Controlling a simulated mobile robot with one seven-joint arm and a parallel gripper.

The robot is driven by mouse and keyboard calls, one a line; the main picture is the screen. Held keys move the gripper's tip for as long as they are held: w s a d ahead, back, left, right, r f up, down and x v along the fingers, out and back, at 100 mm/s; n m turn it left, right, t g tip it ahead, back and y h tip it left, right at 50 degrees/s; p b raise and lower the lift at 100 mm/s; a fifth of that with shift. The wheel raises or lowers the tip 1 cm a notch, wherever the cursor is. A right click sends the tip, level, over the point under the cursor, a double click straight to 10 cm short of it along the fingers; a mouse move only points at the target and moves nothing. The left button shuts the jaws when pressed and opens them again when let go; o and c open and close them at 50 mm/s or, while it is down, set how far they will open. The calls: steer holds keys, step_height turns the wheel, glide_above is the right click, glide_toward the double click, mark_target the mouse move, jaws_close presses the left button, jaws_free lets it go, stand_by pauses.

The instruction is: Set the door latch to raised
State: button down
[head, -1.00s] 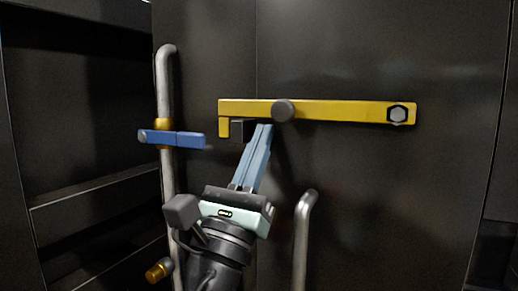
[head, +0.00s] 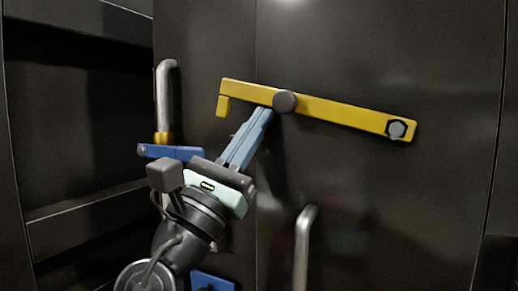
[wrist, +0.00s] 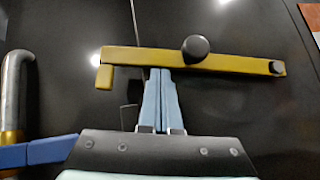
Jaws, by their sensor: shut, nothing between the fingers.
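The door latch is a yellow bar (head: 340,111) on a dark door, with a round grey knob (head: 285,102) near its middle and a hex bolt (head: 397,129) at its right end. The bar is tilted, its hooked left end higher than the bolt end. In the wrist view the bar (wrist: 235,63) crosses the upper part. My gripper (head: 265,112) is shut and empty, its blue fingers pointing up. The fingertips (wrist: 158,72) are at the bar's lower edge, just left of the knob, and appear to touch it. A dark catch block (wrist: 131,117) shows below the hook.
A vertical grey pipe handle (head: 166,95) with a blue clamp (head: 175,152) stands left of my gripper, close to my wrist. Another grey handle (head: 304,245) is below the bar. Dark shelving (head: 80,215) is at the left.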

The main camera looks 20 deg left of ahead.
steer(key=r+m+g+h+p, duration=0.1)
steer(key=r+m+g+h, duration=0.1)
steer(key=r+m, duration=0.1)
steer(key=d+r+m+g+h+p, duration=0.1)
steer(key=r+m+g+h, duration=0.1)
steer(key=r+m, duration=0.1)
steer(key=d+r+m+g+h+p, duration=0.1)
steer(key=r+m+g+h, duration=0.1)
steer(key=m, duration=0.3)
steer(key=shift+r+h, duration=0.45)
steer(key=shift+h, duration=0.15)
steer(key=shift+s+d+r+m+g+p, duration=0.1)
steer(key=shift+d+r+m+g+p, duration=0.8)
steer(key=shift+m+g, duration=0.25)
steer(key=shift+r, duration=0.1)
steer(key=shift+h, duration=0.3)
